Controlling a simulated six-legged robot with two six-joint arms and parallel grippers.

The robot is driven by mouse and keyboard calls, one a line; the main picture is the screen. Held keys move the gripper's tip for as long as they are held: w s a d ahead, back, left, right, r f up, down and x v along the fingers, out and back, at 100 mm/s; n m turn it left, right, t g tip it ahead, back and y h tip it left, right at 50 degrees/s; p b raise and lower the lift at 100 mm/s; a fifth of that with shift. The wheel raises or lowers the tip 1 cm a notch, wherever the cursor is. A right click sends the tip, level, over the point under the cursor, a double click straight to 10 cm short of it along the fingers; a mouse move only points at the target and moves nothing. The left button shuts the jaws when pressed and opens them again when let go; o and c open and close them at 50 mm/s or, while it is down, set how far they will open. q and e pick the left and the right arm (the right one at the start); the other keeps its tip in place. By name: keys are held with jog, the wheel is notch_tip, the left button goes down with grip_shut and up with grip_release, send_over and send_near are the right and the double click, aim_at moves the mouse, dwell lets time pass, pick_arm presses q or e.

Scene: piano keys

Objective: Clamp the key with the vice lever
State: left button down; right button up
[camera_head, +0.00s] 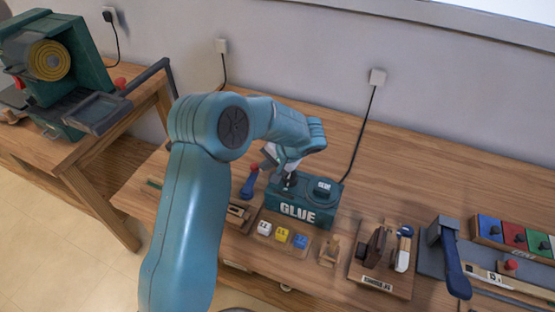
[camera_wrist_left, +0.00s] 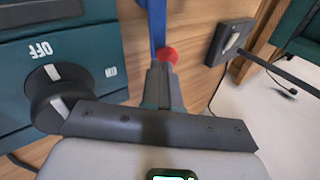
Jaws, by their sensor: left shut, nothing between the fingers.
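The vice lever is blue with a red ball end (camera_head: 249,183) and stands just left of the green glue machine in the head view. In the left wrist view its blue bar (camera_wrist_left: 157,22) and red ball (camera_wrist_left: 167,55) are right at my fingertips. My left gripper (camera_head: 289,181) is shut and empty, pointing down by the glue machine; its fingers also show in the left wrist view (camera_wrist_left: 163,80). I cannot tell whether they touch the ball. A wooden piece (camera_head: 240,213) lies below the lever, partly hidden by my arm; I cannot make out the key. My right gripper is out of view.
The glue machine (camera_head: 310,212) stands close beside my gripper, its dark knob (camera_wrist_left: 62,98) near the fingers. Small coloured blocks (camera_head: 281,235), a wooden plane (camera_head: 376,247) and a blue-handled tool (camera_head: 452,262) lie to the right. The bench behind the glue machine is clear.

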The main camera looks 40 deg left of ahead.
pick_arm(q)
jog(key=shift+a+f, duration=0.3)
jog(key=shift+a, duration=0.2)
jog(key=shift+r, duration=0.1)
jog(key=shift+a, duration=0.15)
jog(key=shift+n, duration=0.3)
